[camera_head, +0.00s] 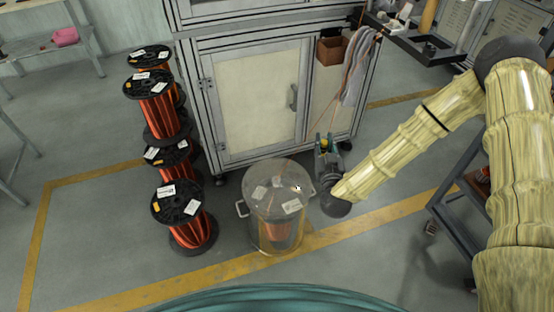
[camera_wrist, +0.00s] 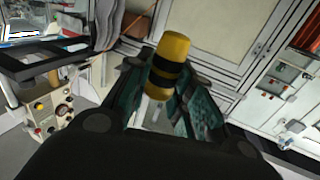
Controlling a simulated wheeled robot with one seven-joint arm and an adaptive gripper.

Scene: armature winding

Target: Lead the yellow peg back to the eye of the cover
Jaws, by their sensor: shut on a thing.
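The yellow peg (camera_wrist: 172,47) has a black band around its middle and stands between the fingers of my gripper (camera_wrist: 162,72) in the wrist view. My gripper is shut on it. In the head view my gripper (camera_head: 327,152) is small, with a bit of the yellow peg (camera_head: 325,143) showing. It is above and to the right of the clear cover (camera_head: 262,176), apart from it. The cover tops a transparent drum (camera_head: 258,232) with a copper-coloured spool inside.
Stacked copper wire spools (camera_head: 188,218) stand left of the drum. A white-panelled cabinet (camera_head: 262,100) stands behind it, with a cloth (camera_head: 356,75) and a brown box (camera_head: 331,50) on its right side. A dark cart (camera_head: 455,205) is at right. Floor left of the spools is clear.

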